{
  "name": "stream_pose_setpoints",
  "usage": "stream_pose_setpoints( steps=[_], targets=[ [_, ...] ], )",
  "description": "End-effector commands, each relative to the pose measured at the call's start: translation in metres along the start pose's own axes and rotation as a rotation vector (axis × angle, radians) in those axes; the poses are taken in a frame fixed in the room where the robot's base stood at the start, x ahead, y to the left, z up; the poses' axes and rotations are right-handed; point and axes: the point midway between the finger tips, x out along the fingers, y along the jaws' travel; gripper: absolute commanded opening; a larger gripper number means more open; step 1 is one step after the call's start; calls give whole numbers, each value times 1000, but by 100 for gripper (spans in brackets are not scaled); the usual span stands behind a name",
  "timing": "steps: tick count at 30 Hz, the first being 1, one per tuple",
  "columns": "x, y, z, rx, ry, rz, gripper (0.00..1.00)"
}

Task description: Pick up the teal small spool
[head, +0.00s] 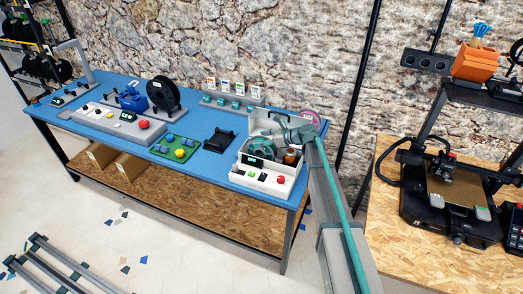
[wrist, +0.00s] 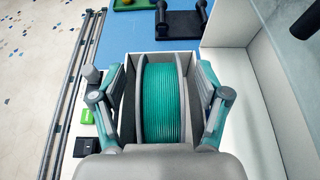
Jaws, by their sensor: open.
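The teal small spool (wrist: 160,98) fills the middle of the wrist view. It has grey flanges and stands on edge inside a white box with an open lid. My gripper (wrist: 160,105) is open, with one finger on each side of the spool. A dark gap shows between the left finger and the spool; I cannot tell whether either finger touches it. In the head view the spool (head: 262,148) shows as a teal disc inside the white box (head: 265,183), left of my gripper (head: 284,131). The lower part of the spool is hidden by the box and my gripper.
The raised lid (wrist: 228,75) and a white wall stand close on the right. An orange-brown bottle (head: 290,157) stands in the box. A black stand (head: 219,140) and a green tray (head: 175,147) lie on the blue table (head: 197,160). A 3D printer (head: 447,195) is at right.

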Motion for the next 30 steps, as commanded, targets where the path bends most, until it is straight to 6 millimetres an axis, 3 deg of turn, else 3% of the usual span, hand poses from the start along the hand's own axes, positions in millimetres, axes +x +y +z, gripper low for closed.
stream_pose_setpoints(
  steps=[2, 16, 30],
  targets=[
    [0, 0, 0, 0, 0, 0, 75],
    [0, 0, 0, 0, 0, 1, 0],
    [-1, 0, 2, -1, -1, 0, 0]
  ],
)
